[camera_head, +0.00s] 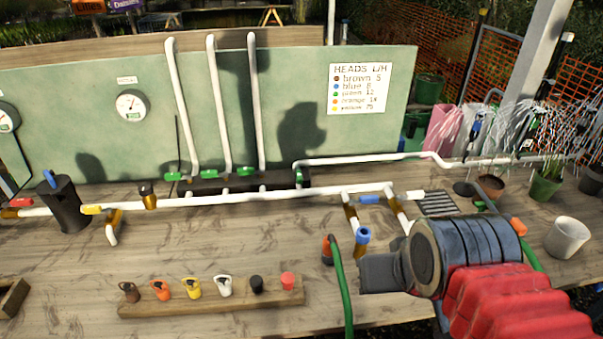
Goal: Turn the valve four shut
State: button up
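Several green valve handles sit along the dark manifold (232,184) at the foot of the board. They include a left one (172,176), one further right (208,175), another (245,171) and a rightmost one (299,176). I cannot read a number on any of them, so I cannot tell which is valve four. My gripper (366,273) is at the right, in front of and well apart from the manifold. It points left above the bench, and its fingers are too unclear to show whether they are open.
White pipe (240,198) runs across the bench, with a yellow lever (91,210), a blue lever (369,200) and a white lever (416,195). A green hose (341,285) stands near my gripper. A wooden rack (215,302) holds coloured fittings in front. White risers (216,100) stand behind the manifold.

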aim_at(296, 168)
jog(key=z, duration=0.85)
jog(key=k, duration=0.5)
jog(key=u, duration=0.95)
jog(key=i, duration=1)
jog(key=u, duration=0.05)
